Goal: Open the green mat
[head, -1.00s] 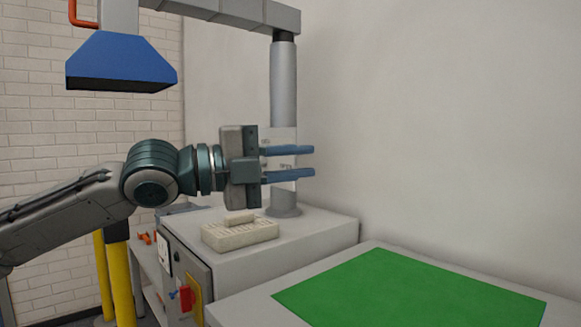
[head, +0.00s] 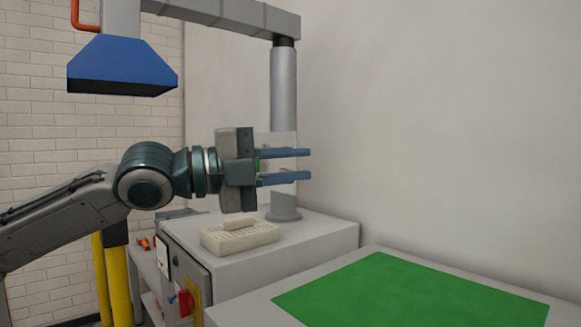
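The green mat (head: 410,293) lies flat and spread out on a light grey table at the lower right; its near edge is cut off by the picture. My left gripper (head: 310,164) is in the air to the left of the mat and higher than it, in front of a grey post. Its two blue fingers point right and stand apart, with no object seen held between them. A small green patch shows by the finger bases; I cannot tell what it is. My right gripper is not in view.
A grey cabinet (head: 317,236) left of the table bears a beige slotted block (head: 240,238) and the grey post (head: 284,85). A blue hood (head: 122,65) hangs at upper left. A red switch (head: 185,303) is on the cabinet's side. Space above the mat is clear.

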